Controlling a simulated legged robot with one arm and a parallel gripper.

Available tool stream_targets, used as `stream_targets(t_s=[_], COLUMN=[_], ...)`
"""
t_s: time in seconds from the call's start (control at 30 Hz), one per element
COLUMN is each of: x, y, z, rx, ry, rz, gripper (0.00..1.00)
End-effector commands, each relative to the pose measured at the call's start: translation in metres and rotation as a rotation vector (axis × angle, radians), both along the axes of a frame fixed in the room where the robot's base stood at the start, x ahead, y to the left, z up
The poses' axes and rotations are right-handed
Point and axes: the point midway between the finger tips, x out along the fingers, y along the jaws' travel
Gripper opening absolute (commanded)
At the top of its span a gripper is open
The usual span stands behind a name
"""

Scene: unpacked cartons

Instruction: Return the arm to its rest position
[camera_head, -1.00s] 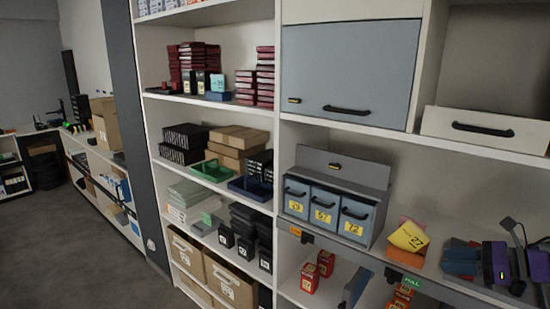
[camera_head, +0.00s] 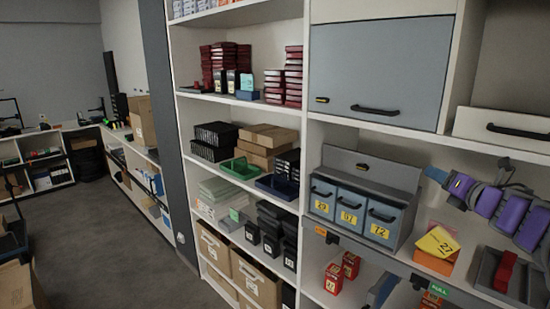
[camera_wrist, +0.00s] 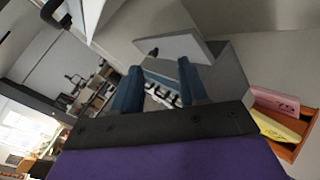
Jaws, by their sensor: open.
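My purple arm (camera_head: 478,195) reaches in from the right edge in the head view, in front of the shelf unit. My gripper (camera_head: 436,175) is at its left end, just right of the grey box with numbered drawers (camera_head: 352,208). In the wrist view my gripper (camera_wrist: 158,86) shows two blue fingers apart with nothing held between them. Grey panels and part of the drawer box appear beyond the fingers. An orange tray with pink and yellow cards (camera_wrist: 280,118) is to their right.
A yellow card marked 27 (camera_head: 438,242) lies in an orange tray below the arm. A dark tray with a red item (camera_head: 505,274) is right of it. A grey cabinet door (camera_head: 380,72) is above. Open floor (camera_head: 105,225) lies at left.

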Motion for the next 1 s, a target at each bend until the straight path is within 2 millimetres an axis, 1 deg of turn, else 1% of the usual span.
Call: stream_targets(t_s=[0.03, 0.1, 0.17, 0.23, 0.27, 0.3, 0.37, 0.43, 0.47, 0.5, 0.57, 0.6, 0.67, 0.7, 0.77, 0.8, 0.87, 0.9, 0.97, 1.0], x=[0.006, 0.008, 0.007, 0.000, -0.004, -0.011, -0.025, -0.045, -0.056, -0.071, -0.096, -0.115, -0.143, -0.162, -0.191, -0.212, -0.243, -0.264, -0.296, -0.316], y=[0.015, 0.025, 0.031, 0.040, 0.043, 0.048, 0.057, 0.073, 0.081, 0.092, 0.111, 0.124, 0.145, 0.159, 0.182, 0.197, 0.219, 0.233, 0.255, 0.268], z=[0.011, 0.018, 0.015, 0.010, 0.004, -0.006, -0.023, -0.047, -0.059, -0.075, -0.100, -0.117, -0.140, -0.154, -0.174, -0.187, -0.202, -0.212, -0.226, -0.232], rx=[0.101, 0.256, 0.397, 0.566, 0.637, 0.735, 0.880, 1.043, 1.111, 1.196, 1.320, 1.391, 1.484, 1.536, 1.604, 1.640, 1.687, 1.713, 1.734, 1.743], ry=[-0.005, -0.004, 0.007, 0.019, 0.030, 0.045, 0.071, 0.110, 0.129, 0.157, 0.201, 0.232, 0.276, 0.305, 0.349, 0.379, 0.421, 0.448, 0.490, 0.514], rz=[-0.064, -0.168, -0.261, -0.367, -0.416, -0.479, -0.578, -0.699, -0.753, -0.828, -0.945, -1.024, -1.140, -1.216, -1.333, -1.415, -1.531, -1.612, -1.735, -1.811], gripper=[0.43, 0.43, 0.43, 0.43, 0.43, 0.43, 0.43, 0.43, 0.43, 0.43, 0.43, 0.43, 0.43, 0.43, 0.43, 0.43, 0.43, 0.43, 0.43, 0.43])
